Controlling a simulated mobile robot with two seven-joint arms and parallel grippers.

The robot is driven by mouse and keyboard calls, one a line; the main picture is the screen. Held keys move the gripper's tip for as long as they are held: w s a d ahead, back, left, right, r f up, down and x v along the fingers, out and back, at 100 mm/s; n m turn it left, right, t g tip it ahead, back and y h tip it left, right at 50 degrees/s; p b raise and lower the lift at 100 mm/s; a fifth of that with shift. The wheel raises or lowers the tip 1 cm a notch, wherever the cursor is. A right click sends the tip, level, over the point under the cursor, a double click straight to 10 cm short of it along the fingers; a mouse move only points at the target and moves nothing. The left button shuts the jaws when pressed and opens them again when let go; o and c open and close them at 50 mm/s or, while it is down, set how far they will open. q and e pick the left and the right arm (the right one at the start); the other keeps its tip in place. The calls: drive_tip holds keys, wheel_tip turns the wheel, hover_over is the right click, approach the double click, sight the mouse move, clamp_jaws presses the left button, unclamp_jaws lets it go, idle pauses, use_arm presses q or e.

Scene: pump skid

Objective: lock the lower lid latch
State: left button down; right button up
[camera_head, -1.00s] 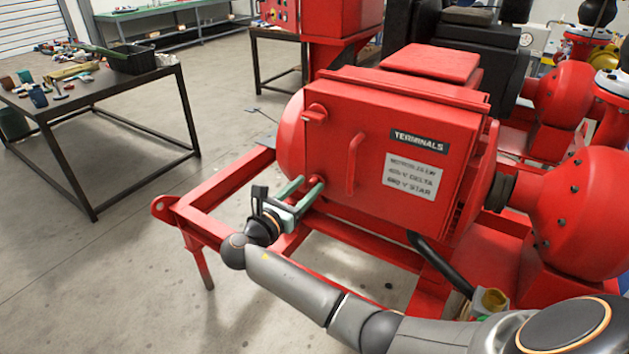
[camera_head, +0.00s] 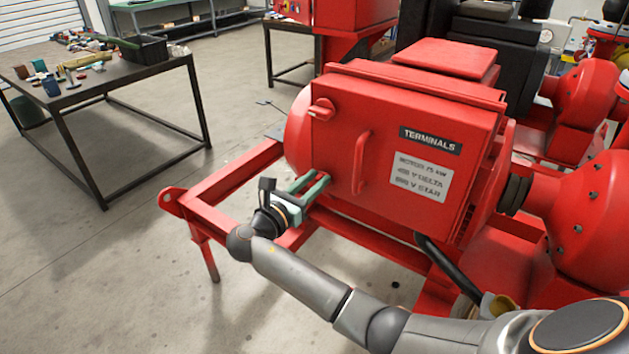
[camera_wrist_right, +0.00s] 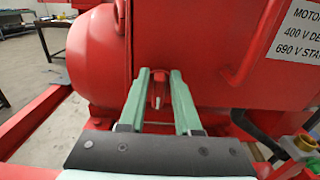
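The lower lid latch (camera_wrist_right: 157,91) is a small red handle at the lower left of the red terminal box lid (camera_head: 395,125). In the right wrist view it stands roughly upright between the two green fingers of my right gripper (camera_wrist_right: 160,86). Narrow gaps seem to show on both sides of it. In the head view my right gripper (camera_head: 318,182) reaches the lid's lower left corner, and its fingers mostly hide the latch. The upper latch (camera_head: 322,109) sits at the lid's upper left, its handle pointing sideways. My left gripper is not in view.
A red bar handle (camera_head: 362,160) stands out from the lid right of the latches. The red skid frame (camera_head: 235,178) runs below and left of the box. A dark table (camera_head: 105,85) with tools stands at the left, with open floor between.

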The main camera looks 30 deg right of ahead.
clamp_jaws()
